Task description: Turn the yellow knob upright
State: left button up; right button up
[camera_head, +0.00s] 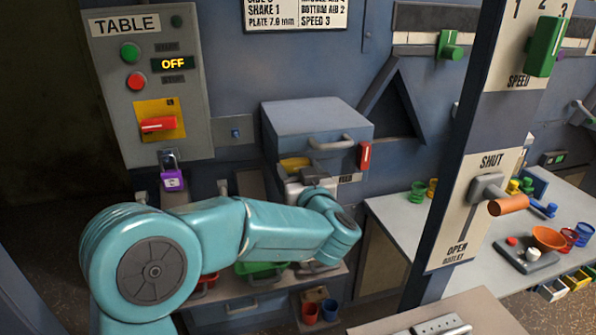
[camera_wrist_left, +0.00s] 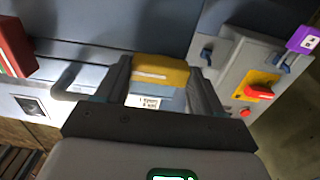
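The yellow knob (camera_head: 295,164) is on the front of the blue-grey box, partly hidden behind my left gripper (camera_head: 306,182) in the head view. In the left wrist view the yellow knob (camera_wrist_left: 160,70) lies crosswise with a pale line on its face. It shows between the two dark fingertips of my left gripper (camera_wrist_left: 161,66). The fingers are spread, with one at each end of the knob. I cannot tell whether they touch it. My right gripper is in neither view.
A grey box (camera_head: 313,117) with a bar handle surrounds the spot, with a red lever (camera_head: 364,156) on its right. A TABLE panel (camera_head: 150,85) with a red switch and purple padlock (camera_head: 172,179) stands left. A dark post (camera_head: 455,150) rises at right.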

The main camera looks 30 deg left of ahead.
pick_arm(q)
jog(key=n+b, duration=0.3)
jog(key=n, duration=0.1)
jog(key=shift+f, duration=0.25)
jog(key=n+b, duration=0.4)
jog(key=shift+n, duration=0.3)
jog(key=n+b, duration=0.4)
jog(key=n, duration=0.1)
jog(key=shift+r+n+b, duration=0.15)
jog(key=shift+n+b, duration=1.05)
jog(key=shift+n, duration=0.8)
jog(key=o, duration=1.1)
jog(key=shift+c, duration=0.2)
jog(key=shift+d+r, duration=0.1)
